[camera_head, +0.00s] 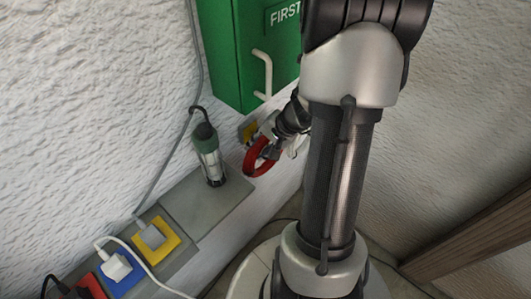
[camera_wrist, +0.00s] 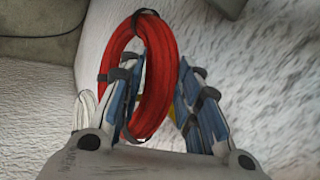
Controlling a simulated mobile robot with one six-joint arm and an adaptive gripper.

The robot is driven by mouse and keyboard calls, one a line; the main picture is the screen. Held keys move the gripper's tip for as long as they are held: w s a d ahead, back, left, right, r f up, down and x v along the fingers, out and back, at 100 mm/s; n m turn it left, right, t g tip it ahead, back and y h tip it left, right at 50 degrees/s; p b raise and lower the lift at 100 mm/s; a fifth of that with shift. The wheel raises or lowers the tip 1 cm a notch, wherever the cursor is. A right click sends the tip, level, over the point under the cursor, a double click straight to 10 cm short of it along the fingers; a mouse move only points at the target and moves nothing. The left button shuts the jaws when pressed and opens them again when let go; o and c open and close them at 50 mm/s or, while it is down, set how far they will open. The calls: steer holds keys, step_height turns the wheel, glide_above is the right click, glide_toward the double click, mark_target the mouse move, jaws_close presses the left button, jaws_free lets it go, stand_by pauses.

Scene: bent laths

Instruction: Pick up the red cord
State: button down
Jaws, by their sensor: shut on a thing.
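The red cord (camera_head: 252,161) is a coiled ring, tied with dark bands, beside the white wall below the green box. My gripper (camera_head: 272,146) is shut on it, partly hidden behind my arm in the head view. In the wrist view the red cord (camera_wrist: 168,62) stands between the two fingers of my gripper (camera_wrist: 157,90), its upper part reaching past the fingertips. Whether the coil touches anything behind it cannot be told.
A green first-aid box (camera_head: 232,50) with a pale handle hangs above. A green-topped lantern (camera_head: 208,155) stands on a grey ledge (camera_head: 215,208) to the left. Coloured sockets with plugs, including a yellow one (camera_head: 168,240), lie lower left.

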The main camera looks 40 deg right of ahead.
steer(key=shift+r, duration=0.1)
stand_by(0.6)
steer(key=shift+r+p, duration=0.75)
steer(key=shift+r, duration=0.85)
steer(key=shift+s+d+r, duration=0.1)
steer(key=shift+d+r, duration=0.05)
steer(key=shift+r, duration=0.05)
steer(key=s+d, duration=0.2)
steer(key=s, duration=0.6)
steer(key=s+d, duration=0.3)
steer(key=s, duration=0.6)
steer(key=shift+d, duration=0.3)
steer(key=shift+w+f, duration=0.15)
